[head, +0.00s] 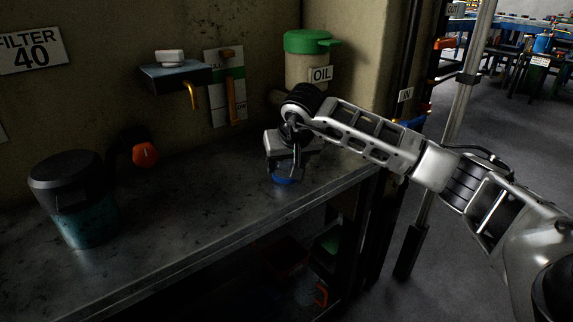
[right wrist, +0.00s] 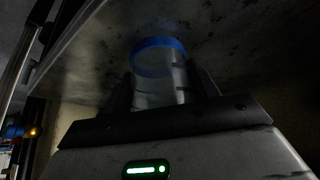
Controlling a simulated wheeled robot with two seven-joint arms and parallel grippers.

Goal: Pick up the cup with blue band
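The cup with blue band (head: 283,179) is on the metal bench near its right end, mostly hidden by my right gripper (head: 285,168). Only a bit of blue shows below the gripper. In the right wrist view the cup (right wrist: 158,58) has a bright blue band at its far end and a greyish, clear-looking body. It lies between the two dark fingers of my right gripper (right wrist: 162,82), one on each side. I cannot tell whether the fingers touch it, nor whether it is clear of the bench. My left gripper is not in view.
A dark-lidded teal container (head: 82,212) stands on the bench (head: 190,205) at left. A green-lidded oil container (head: 308,62) is behind my right arm. A small wall shelf (head: 176,76) sits above the bench. The middle of the bench is clear.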

